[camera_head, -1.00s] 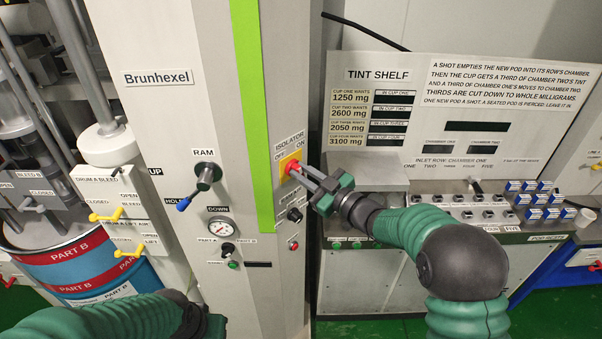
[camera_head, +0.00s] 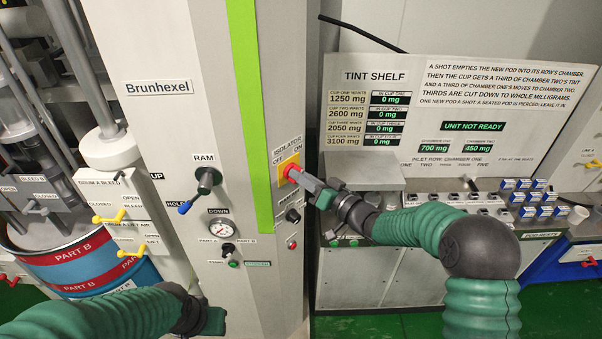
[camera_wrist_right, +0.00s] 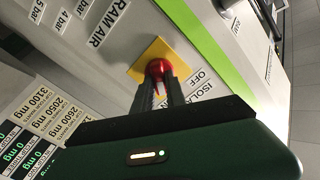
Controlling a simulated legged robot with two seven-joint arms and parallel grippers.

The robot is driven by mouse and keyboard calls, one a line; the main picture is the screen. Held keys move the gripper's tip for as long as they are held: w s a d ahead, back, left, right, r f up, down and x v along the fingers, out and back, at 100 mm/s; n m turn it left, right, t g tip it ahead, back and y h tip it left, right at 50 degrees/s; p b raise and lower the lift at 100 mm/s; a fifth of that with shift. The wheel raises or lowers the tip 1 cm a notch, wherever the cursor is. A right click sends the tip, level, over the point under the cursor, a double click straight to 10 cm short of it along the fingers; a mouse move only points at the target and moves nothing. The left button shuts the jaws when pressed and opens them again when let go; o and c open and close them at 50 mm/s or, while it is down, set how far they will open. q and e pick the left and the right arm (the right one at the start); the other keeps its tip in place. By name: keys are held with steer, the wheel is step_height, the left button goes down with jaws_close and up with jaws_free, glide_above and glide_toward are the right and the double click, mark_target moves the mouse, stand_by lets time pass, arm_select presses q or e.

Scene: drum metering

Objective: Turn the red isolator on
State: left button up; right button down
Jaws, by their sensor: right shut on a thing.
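The red isolator (camera_head: 291,171) is a red knob on a yellow plate on the side face of the grey column, below the ISOLATOR, OFF and ON labels. My right gripper (camera_head: 297,176) is shut on the red knob. In the right wrist view the red knob (camera_wrist_right: 158,69) sits between the fingertips, in front of the yellow plate (camera_wrist_right: 147,54). The fingers hide part of the knob. The tint shelf displays (camera_head: 384,113) are lit, and one reads UNIT NOT READY. My left gripper (camera_head: 214,322) is low in the head view, away from the isolator; its fingers are not clear.
Below the isolator are a black knob (camera_head: 293,215) and a small red button (camera_head: 292,244). The RAM lever (camera_head: 205,182) and a gauge (camera_head: 221,229) are on the column's front. Pods (camera_head: 535,197) stand at the right of the tint shelf. A blue and red drum (camera_head: 85,262) stands at left.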

steer(key=shift+s+f+m+p, duration=0.1)
steer(key=shift+f+m+p, duration=0.3)
steer(key=shift+m, duration=0.8)
steer(key=c, duration=1.5)
jaws_free()
steer(key=shift+o, duration=0.7)
steer(key=shift+d+r, duration=0.15)
steer(key=shift+r, duration=0.05)
steer(key=b+v, duration=0.6)
steer(key=v, duration=1)
steer(key=shift+d, duration=0.4)
